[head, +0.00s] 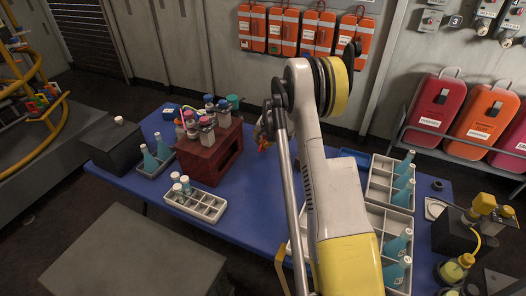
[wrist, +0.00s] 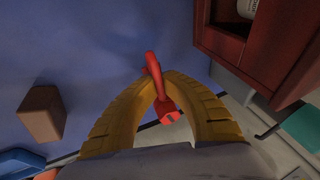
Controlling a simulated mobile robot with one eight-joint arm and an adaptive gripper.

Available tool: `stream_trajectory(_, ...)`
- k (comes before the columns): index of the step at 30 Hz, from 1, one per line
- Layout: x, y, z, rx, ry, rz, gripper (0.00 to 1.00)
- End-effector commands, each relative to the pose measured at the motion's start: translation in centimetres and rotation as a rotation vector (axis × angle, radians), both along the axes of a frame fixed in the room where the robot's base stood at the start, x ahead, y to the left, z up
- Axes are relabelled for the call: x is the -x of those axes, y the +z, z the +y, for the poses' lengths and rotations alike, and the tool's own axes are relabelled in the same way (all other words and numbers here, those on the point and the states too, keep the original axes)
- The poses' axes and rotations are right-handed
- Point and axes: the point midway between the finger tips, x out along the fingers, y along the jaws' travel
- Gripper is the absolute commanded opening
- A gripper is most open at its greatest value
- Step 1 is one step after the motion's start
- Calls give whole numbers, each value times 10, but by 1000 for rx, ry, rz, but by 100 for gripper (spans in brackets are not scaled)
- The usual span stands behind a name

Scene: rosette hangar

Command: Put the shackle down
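In the wrist view the red shackle (wrist: 154,72) sits between the yellow fingertips of my gripper (wrist: 160,84). The fingers come together around it, and its thicker red end hangs inside the finger gap. Blue table surface (wrist: 90,45) lies behind it; the height above the table is hard to tell. In the head view my gripper (head: 262,131) is mostly hidden behind my arm, to the right of the dark red box. A small orange-red bit of the shackle (head: 262,147) shows there over the blue table (head: 250,205).
The dark red box (head: 201,166) with several bottles on top stands close left of my gripper. Bottle trays (head: 205,208) stand front left and right (head: 378,183). A brown block (wrist: 42,113) lies left in the wrist view. Bare table shows in the middle.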

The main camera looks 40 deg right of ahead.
Motion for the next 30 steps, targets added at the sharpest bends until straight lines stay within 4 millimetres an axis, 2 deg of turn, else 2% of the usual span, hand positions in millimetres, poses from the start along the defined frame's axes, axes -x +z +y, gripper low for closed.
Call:
stream_trajectory(3,0,-22,0,0,0,0,0)
stream_trajectory(6,0,-34,0,0,0,0,0)
stream_trajectory(13,0,-33,0,0,0,0,0)
stream_trajectory(20,0,-40,0,0,0,0,0)
stream_trajectory(21,0,-39,0,0,0,0,18)
stream_trajectory(22,0,-39,0,0,0,0,27)
stream_trajectory(30,0,-38,0,0,0,0,27)
